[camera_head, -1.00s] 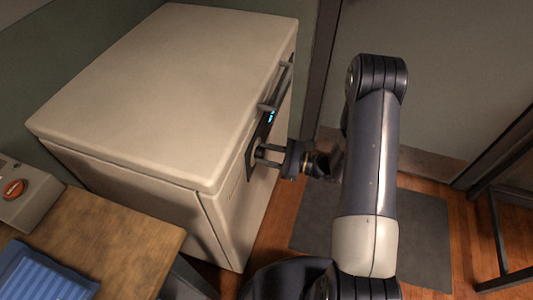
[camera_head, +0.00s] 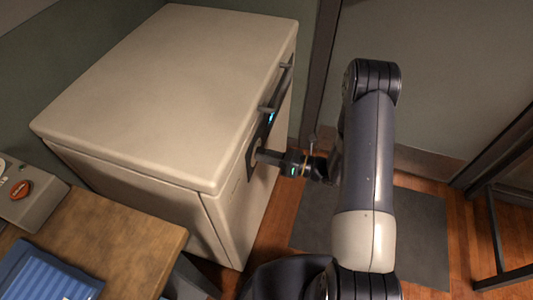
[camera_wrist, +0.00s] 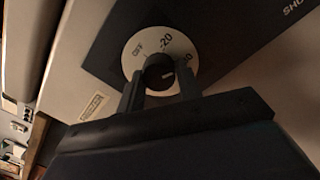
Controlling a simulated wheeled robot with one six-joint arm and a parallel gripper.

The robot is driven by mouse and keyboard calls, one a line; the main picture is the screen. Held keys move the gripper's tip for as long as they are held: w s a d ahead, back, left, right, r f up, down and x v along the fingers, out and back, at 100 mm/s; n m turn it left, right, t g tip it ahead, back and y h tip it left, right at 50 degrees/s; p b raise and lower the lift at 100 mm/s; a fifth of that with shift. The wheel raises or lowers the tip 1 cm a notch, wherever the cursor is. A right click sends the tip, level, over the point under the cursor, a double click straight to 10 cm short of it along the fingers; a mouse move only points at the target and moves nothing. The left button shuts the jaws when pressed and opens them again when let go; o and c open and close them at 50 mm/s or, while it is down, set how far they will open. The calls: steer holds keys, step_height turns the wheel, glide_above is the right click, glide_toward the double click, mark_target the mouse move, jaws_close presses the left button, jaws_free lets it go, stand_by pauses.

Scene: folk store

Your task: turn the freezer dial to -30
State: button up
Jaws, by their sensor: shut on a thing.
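The freezer (camera_head: 170,85) is a cream chest with a dark control panel (camera_head: 263,130) on its right-hand face. In the wrist view the dial (camera_wrist: 151,45) is a pale ring marked OFF and -20, with another mark at right partly hidden, ending in 0. Its dark round knob (camera_wrist: 157,66) sits in the middle, with a short light pointer line on the right, below the -20 mark. My gripper (camera_head: 260,156) is shut on the knob, one finger on each side; it also shows in the wrist view (camera_wrist: 160,85).
A dark handle (camera_head: 282,85) and a lit blue display (camera_head: 271,118) are on the freezer front above the dial. A wooden table (camera_head: 120,240) with a blue tray (camera_head: 45,275) stands at lower left. A dark mat (camera_head: 415,235) lies on the floor at right.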

steer(key=shift+m, duration=0.9)
steer(key=o, duration=1)
steer(key=v, duration=1.1)
steer(key=shift+a+f, duration=0.1)
steer(key=shift+a, duration=0.05)
